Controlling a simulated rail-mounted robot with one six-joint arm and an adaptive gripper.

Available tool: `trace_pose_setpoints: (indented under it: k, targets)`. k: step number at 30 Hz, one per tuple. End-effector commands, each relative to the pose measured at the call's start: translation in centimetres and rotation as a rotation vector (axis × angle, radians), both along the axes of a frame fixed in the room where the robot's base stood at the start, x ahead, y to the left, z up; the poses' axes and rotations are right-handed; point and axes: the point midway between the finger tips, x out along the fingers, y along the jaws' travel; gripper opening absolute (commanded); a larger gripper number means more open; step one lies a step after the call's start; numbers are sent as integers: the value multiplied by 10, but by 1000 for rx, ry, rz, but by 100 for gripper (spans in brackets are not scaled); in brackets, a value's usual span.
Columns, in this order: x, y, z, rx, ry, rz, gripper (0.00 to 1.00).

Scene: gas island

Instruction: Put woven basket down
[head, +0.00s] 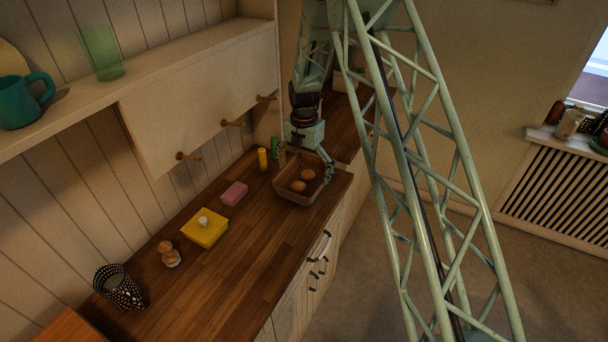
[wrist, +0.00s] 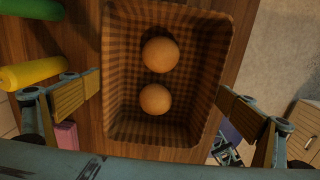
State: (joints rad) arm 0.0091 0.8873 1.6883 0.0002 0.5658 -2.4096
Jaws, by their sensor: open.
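The woven basket (head: 286,190) stands on the wooden counter near its front edge, at the far end in the head view. It holds two round brown items (head: 303,181), and it also shows from above in the wrist view (wrist: 207,70). My gripper (head: 308,158) is over the basket. In the wrist view my gripper (wrist: 160,97) is open, with one finger on each side of the basket. The left finger is close to the basket's left rim and the right finger close to its right rim; whether they touch it I cannot tell.
A yellow cylinder (head: 263,159) and a green one (head: 275,147) stand left of the basket. A pink block (head: 235,194), yellow box (head: 205,229), small wooden figure (head: 168,254) and dotted cup (head: 119,287) lie nearer. The counter (head: 235,275) is clear along its front.

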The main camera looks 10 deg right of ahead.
Motion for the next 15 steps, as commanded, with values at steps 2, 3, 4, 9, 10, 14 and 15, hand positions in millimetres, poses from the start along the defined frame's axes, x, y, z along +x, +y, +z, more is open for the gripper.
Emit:
trace_pose_setpoints:
  k: [2, 3, 4, 9, 10, 14, 15]
  targets:
    - [0, 0, 1, 0, 0, 0, 100]
    - [0, 0, 2, 0, 0, 0, 100]
    - [0, 0, 2, 0, 0, 0, 100]
    - [0, 0, 10, 0, 0, 0, 100]
    - [0, 0, 12, 0, 0, 0, 100]
    - [1, 0, 25, 0, -3, 0, 100]
    - [1, 0, 29, -1, -2, 0, 100]
